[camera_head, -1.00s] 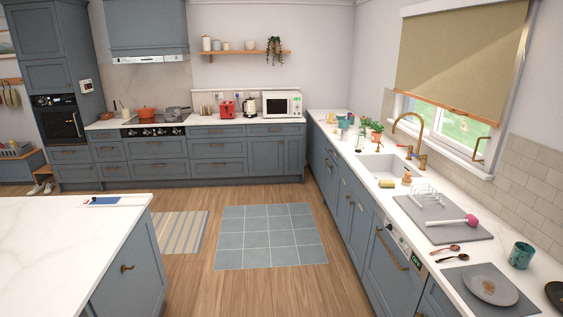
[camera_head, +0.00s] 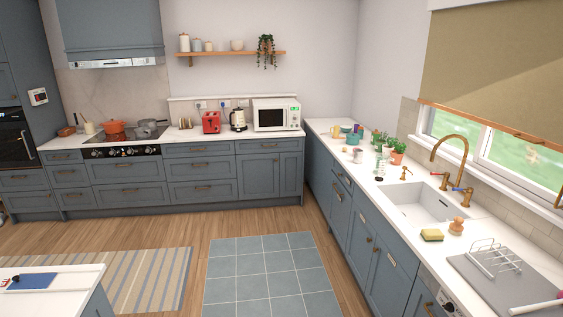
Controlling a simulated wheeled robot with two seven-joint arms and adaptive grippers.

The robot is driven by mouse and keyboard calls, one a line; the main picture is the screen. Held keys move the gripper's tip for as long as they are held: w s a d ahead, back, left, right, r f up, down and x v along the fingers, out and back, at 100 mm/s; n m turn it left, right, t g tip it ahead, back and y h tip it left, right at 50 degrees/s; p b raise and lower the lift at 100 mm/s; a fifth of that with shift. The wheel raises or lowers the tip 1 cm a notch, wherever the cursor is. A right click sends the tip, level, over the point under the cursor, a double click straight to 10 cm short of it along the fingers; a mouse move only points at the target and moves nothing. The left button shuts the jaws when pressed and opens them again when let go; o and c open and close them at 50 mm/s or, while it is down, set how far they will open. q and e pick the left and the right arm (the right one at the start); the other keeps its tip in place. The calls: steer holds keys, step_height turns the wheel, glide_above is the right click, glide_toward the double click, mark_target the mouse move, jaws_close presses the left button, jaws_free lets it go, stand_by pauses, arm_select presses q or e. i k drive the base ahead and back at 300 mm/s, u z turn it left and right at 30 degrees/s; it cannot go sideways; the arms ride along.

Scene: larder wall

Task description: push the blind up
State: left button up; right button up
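The blind (camera_head: 497,65) is a tan roller blind over the window at the right. It is partly lowered, with a wooden bar (camera_head: 490,122) along its bottom edge and what looks like a small pull at the bar's middle. Below the bar a strip of window glass (camera_head: 513,156) shows green outside. The blind's top right runs out of the picture. Neither of my grippers is in view.
Below the window runs a white counter with a sink (camera_head: 419,203), a brass tap (camera_head: 452,160), potted plants (camera_head: 397,152), a yellow sponge (camera_head: 432,235) and a dish rack (camera_head: 495,260). A white island (camera_head: 75,275) stands at lower left.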

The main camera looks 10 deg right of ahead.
mark_target(522, 135)
steer(key=i, duration=1.35)
steer(key=z, duration=1.6)
